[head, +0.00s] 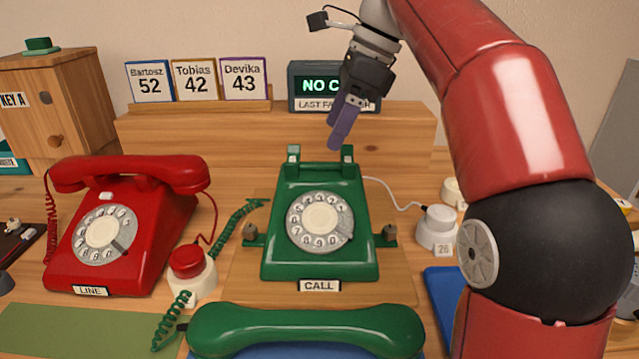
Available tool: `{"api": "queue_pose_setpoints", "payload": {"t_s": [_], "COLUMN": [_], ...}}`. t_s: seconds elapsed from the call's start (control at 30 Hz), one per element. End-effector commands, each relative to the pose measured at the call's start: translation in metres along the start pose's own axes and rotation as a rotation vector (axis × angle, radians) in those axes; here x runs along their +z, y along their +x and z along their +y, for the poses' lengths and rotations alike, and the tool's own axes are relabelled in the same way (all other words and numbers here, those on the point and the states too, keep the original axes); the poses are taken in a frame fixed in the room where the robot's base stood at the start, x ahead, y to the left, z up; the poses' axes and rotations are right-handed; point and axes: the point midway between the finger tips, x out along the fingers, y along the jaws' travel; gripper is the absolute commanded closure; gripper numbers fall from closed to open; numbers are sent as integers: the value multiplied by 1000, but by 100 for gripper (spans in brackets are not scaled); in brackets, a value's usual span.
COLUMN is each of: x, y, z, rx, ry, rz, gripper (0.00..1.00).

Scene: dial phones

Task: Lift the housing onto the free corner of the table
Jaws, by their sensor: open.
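The green dial phone's housing (318,255) stands upright on a wooden board (245,285) in the middle of the table. A dial is on its face, a CALL label at its front and two cradle posts at its top. A knob on a green tab sits at each side, at its base. My gripper (340,135) is above and behind the housing's top, near the right cradle post, with purple fingers pointing down; it holds nothing visible. It is seen nearly edge-on. The green handset (306,330) lies off the cradle, in front of the housing on a blue mat.
A red phone (125,220) with a LINE label stands at left, a red button (187,262) beside it. A white knob unit (437,230) is at right. A green mat (70,330) at front left looks bare. My arm hides much of the right side.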

Motion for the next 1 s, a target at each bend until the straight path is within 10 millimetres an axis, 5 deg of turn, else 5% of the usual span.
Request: {"api": "queue_pose_setpoints", "payload": {"t_s": [0.53,0.83,1.0], "x": [-2,-1,-2], "y": [60,65,65], "z": [2,1,1], "rx": [1,-1,-1], "ry": [0,-1,-1], "rz": [2,1,1], "gripper": [29,29,51]}}
